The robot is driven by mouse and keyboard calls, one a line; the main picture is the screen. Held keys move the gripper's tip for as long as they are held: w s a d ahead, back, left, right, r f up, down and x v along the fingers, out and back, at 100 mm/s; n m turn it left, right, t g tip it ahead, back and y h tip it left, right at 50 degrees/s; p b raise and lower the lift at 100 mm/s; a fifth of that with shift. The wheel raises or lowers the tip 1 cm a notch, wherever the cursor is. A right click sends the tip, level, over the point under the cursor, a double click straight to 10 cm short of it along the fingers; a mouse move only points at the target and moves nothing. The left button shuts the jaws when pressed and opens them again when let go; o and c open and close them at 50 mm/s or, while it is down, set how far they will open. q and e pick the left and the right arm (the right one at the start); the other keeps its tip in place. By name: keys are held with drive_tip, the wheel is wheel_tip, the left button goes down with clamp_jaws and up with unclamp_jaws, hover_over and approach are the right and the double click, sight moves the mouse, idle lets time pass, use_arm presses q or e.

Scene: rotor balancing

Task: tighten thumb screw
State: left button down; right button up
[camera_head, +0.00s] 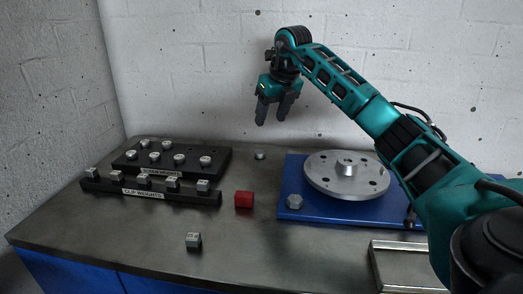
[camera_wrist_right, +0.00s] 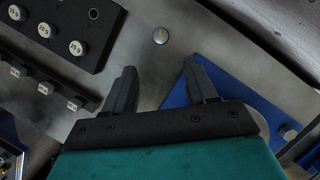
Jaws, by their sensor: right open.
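My right gripper (camera_head: 271,121) is open and empty, fingers pointing down, held above the back of the bench. In the right wrist view its two fingers (camera_wrist_right: 160,68) stand apart with nothing between them. A small round grey metal piece (camera_head: 260,155) lies on the bench below the gripper; it also shows in the wrist view (camera_wrist_right: 160,35), beyond the fingertips. A grey knob (camera_head: 294,201) sits on the front left corner of the blue base plate (camera_head: 337,211). I cannot tell which of these is the thumb screw. A silver rotor disc (camera_head: 325,184) sits on the plate.
A black weight rack (camera_head: 222,160) and a clip weights rack (camera_head: 208,199) stand at left. A red block (camera_head: 244,200) and a small grey cube (camera_head: 193,240) lie on the bench. A metal frame (camera_head: 392,243) is at front right. The front middle is clear.

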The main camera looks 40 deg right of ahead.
sight(260, 152)
drive_tip(key=b+x, duration=0.1)
drive_tip(key=x, duration=1.1)
drive_tip(key=shift+w+f+b, duration=0.1)
drive_tip(key=shift+f+b, duration=0.2)
drive_tip(key=shift+f, duration=0.05)
use_arm(q)
drive_tip(key=shift+w+d+f, duration=0.2)
drive_tip(key=shift+d+f, duration=0.1)
drive_tip(key=shift+d, duration=0.05)
use_arm(e)
drive_tip(key=shift+c, duration=0.3)
